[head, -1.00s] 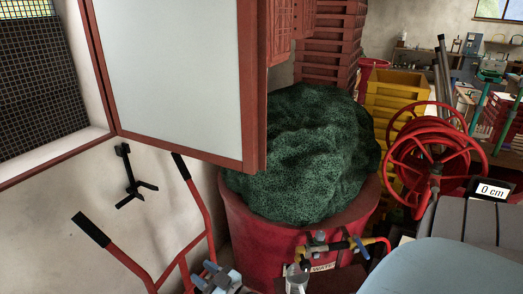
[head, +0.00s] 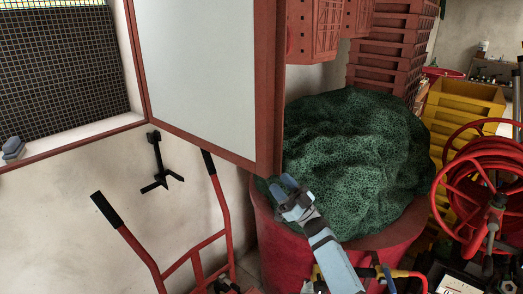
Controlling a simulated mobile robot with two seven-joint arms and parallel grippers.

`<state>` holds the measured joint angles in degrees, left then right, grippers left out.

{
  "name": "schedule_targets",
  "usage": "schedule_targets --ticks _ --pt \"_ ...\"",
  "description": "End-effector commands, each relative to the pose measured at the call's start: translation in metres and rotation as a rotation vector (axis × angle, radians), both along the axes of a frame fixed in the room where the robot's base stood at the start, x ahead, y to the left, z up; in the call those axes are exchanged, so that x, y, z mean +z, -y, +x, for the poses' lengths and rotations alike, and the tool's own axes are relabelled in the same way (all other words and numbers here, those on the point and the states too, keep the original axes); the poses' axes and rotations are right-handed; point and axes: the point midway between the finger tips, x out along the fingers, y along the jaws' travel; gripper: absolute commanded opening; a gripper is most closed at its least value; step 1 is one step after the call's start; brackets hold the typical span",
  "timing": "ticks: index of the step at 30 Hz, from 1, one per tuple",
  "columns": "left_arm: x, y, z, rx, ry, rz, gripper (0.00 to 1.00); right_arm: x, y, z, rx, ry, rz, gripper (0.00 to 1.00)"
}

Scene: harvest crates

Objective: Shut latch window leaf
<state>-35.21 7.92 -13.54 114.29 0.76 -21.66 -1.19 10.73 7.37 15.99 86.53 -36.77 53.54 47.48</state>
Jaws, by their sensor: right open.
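The window leaf (head: 200,70), a pale pane in a red-brown frame, stands swung open into the room. Its hinge side is by the window opening (head: 65,65), which has a dark mesh. Its free edge (head: 270,90) is on the right. My right gripper (head: 284,186) is open and empty, just below the leaf's lower free corner in the picture, in front of the green netting. I cannot tell whether it touches the leaf. My left gripper is not in view. I cannot make out a latch.
A green net heap (head: 355,160) fills a red tub (head: 385,245) behind my right gripper. A red hand truck (head: 190,262) stands below the leaf. Red crates (head: 385,60) are stacked behind; a red hose reel (head: 480,185) is right. A small grey object (head: 13,148) is on the sill.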

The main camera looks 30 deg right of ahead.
Motion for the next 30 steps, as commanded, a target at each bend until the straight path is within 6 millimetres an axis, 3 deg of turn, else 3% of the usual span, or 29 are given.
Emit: schedule_targets --ticks 16,21,30 --pt "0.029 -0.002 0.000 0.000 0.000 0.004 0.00 0.076 -0.039 0.065 0.000 0.001 0.003 0.41" --pt "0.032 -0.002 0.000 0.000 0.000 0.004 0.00 0.088 -0.046 0.077 -0.001 0.000 0.001 0.41" --pt "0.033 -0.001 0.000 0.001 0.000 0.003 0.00 0.091 -0.048 0.082 -0.001 -0.001 0.000 0.41"
